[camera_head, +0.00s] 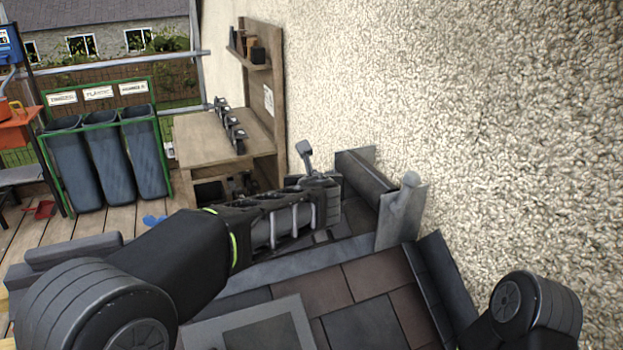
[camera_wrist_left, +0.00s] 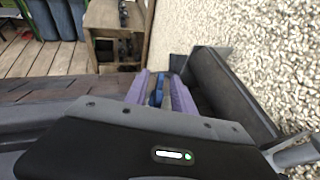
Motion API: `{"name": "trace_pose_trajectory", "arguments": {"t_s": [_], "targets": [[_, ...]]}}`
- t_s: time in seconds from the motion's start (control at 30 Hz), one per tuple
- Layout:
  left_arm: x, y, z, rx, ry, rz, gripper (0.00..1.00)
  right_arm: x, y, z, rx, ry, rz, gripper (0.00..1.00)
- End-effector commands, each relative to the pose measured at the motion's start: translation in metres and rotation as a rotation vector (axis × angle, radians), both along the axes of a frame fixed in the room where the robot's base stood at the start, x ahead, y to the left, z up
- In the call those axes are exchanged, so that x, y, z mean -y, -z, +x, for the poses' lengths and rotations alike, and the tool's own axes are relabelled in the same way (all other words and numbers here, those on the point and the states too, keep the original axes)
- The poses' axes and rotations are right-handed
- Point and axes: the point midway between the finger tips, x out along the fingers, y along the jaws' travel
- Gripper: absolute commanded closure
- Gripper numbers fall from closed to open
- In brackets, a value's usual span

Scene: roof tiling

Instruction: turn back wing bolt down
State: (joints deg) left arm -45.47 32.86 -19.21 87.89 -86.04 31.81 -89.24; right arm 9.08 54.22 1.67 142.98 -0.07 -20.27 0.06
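My left arm reaches across the roof to the far end of a dark ridge piece (camera_head: 362,182) by the wall. My left gripper (camera_head: 328,186) is hard to make out there in the head view. In the left wrist view its two purple fingers (camera_wrist_left: 161,88) stand apart with a small blue part (camera_wrist_left: 157,92) between them. This may be the back wing bolt; I cannot tell whether the fingers touch it. A grey upright lever-like piece (camera_head: 304,153) rises just beyond the gripper. A grey bracket with a rounded post (camera_head: 402,213) stands at the near end. My right gripper is out of view.
The rough pebbled wall (camera_head: 480,120) runs close along the right. Brown and grey roof tiles (camera_head: 365,285) lie below my arm. A wooden workbench (camera_head: 225,135) and blue-grey bins (camera_head: 105,165) stand beyond the roof, with decking between.

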Motion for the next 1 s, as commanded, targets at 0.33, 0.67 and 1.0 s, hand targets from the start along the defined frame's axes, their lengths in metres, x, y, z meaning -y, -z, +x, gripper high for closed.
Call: {"name": "trace_pose_trajectory", "arguments": {"t_s": [0.33, 0.67, 1.0], "targets": [[-0.0001, -0.0002, -0.0004, 0.0, 0.0, 0.0, 0.9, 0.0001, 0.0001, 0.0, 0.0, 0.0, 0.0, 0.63], [-0.0001, -0.0003, -0.0004, 0.0, 0.0, 0.0, 1.0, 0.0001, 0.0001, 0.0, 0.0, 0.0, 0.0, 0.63], [-0.0003, -0.0002, -0.0003, 0.0, 0.002, 0.0, 1.0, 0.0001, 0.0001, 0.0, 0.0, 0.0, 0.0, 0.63]]}}
